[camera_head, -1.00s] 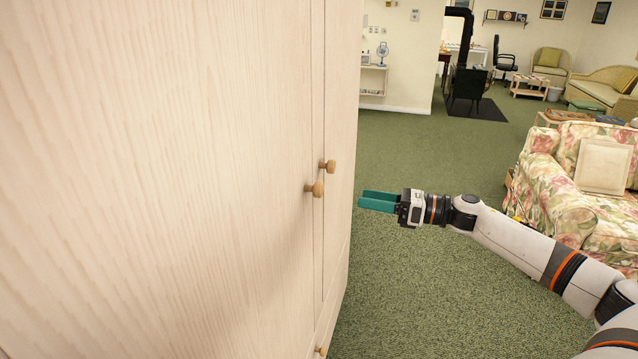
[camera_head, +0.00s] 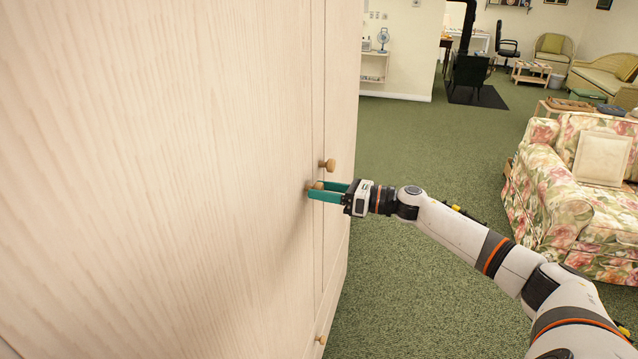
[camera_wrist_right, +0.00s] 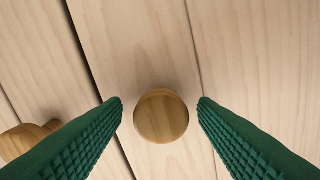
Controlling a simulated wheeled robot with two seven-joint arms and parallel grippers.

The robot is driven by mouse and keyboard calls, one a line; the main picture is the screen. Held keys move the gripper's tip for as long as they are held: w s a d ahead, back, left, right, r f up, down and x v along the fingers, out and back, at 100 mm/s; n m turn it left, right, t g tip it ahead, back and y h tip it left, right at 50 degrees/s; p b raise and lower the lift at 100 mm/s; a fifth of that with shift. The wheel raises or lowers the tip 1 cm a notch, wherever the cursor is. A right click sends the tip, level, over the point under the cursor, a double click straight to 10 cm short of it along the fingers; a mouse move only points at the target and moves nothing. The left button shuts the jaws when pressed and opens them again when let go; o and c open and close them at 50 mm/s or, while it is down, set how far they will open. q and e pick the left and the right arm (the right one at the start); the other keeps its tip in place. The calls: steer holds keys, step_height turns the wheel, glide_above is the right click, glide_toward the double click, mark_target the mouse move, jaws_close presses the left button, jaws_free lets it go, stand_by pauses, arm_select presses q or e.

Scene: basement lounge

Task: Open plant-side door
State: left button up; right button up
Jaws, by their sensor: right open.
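A tall pale wood cabinet fills the left of the head view, with a large near door (camera_head: 170,180) and a narrow strip of door (camera_head: 338,120) beyond a seam. My right gripper (camera_head: 316,190) is open at the near door's round wooden knob (camera_head: 318,185), which its fingers partly hide. In the wrist view this knob (camera_wrist_right: 161,116) sits between the two green fingers, with gaps on both sides. A second knob (camera_head: 328,165) stands just beyond; a knob also shows at the wrist view's left edge (camera_wrist_right: 25,140). The doors look shut. No plant and no left gripper are in view.
A lower knob (camera_head: 321,340) sits near the cabinet's bottom. Green carpet (camera_head: 430,140) right of the cabinet is open floor. A floral sofa (camera_head: 560,200) stands at the right. A white shelf (camera_head: 374,68) and dark stove (camera_head: 470,70) are at the back.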

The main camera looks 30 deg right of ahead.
steer(key=shift+w+a, duration=0.5)
steer(key=shift+w, duration=0.05)
jaws_close()
